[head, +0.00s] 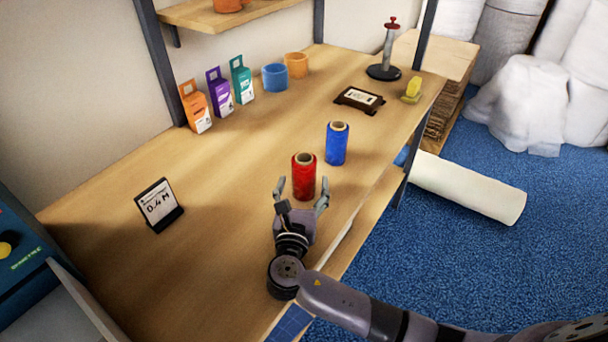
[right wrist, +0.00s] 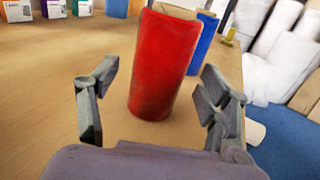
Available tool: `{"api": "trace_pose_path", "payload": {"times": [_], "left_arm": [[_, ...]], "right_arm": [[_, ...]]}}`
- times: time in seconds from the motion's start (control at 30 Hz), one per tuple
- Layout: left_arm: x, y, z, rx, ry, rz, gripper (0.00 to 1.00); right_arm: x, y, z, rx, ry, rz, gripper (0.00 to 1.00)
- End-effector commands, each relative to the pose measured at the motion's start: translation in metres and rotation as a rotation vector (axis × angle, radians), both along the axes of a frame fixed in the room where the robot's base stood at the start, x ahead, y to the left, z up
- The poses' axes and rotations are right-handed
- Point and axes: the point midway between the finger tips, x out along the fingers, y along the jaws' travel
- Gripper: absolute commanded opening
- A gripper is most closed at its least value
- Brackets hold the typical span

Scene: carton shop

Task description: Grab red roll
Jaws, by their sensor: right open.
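The red roll (head: 304,177) stands upright on the wooden table, near its front edge. My right gripper (head: 301,191) is open and empty, low over the table on the near side of the red roll. Its two fingers point toward the roll, one to each side. In the right wrist view the red roll (right wrist: 164,65) stands upright just beyond and between the open fingertips (right wrist: 157,78), with gaps visible on both sides. My left gripper is not in view.
A blue roll (head: 337,144) stands close behind the red one, to the right. A small sign (head: 158,205) stands at left. Boxes (head: 218,92), cups (head: 275,77) and a black-based stand (head: 384,72) are farther back. The table (head: 240,160) between is clear.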

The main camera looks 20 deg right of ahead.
Motion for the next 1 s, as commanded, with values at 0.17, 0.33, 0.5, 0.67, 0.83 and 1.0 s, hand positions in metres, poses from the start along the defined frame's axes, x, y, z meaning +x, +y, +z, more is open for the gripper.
{"api": "trace_pose_path", "payload": {"times": [0.17,0.33,0.5,0.67,0.83,1.0], "left_arm": [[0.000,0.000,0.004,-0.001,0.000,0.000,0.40],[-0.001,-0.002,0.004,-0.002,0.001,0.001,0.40],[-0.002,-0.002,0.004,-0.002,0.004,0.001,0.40],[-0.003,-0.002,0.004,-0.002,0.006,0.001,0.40],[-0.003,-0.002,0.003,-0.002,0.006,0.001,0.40],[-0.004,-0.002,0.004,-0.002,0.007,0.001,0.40]], "right_arm": [[0.022,-0.010,0.000,-0.001,0.000,0.001,0.71],[0.027,-0.012,-0.001,0.000,0.002,0.003,0.71],[0.027,-0.012,-0.001,0.000,0.002,0.002,0.68],[0.026,-0.012,-0.001,0.000,0.002,0.002,0.58],[0.026,-0.012,-0.001,0.000,0.002,0.002,0.46],[0.026,-0.012,-0.001,0.000,0.002,0.002,0.35]]}}
